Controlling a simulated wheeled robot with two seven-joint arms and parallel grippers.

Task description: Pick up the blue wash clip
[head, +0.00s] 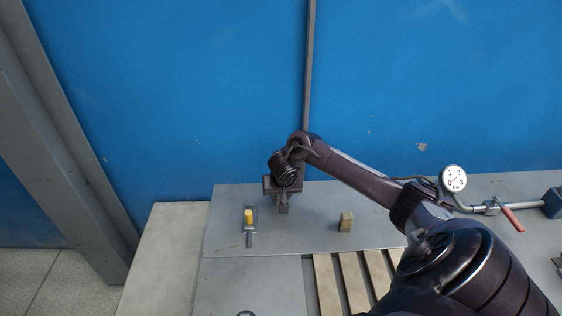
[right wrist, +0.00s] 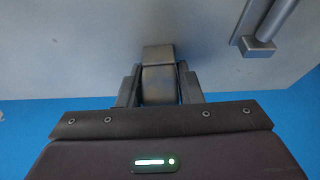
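My right gripper (head: 284,200) points down over the far part of the grey table top. In the right wrist view its two fingers (right wrist: 160,88) stand one on each side of a small grey block-like piece (right wrist: 158,72). In the head view the gripper mostly hides the piece. My left gripper is not in view.
A yellow-topped clamp (head: 248,216) stands left of the gripper. An olive block (head: 346,222) stands to its right. A dial gauge (head: 453,179) and a red-handled pipe valve (head: 512,219) are at the right. Pale slats (head: 352,279) lie nearer. A blue wall (head: 200,100) rises behind.

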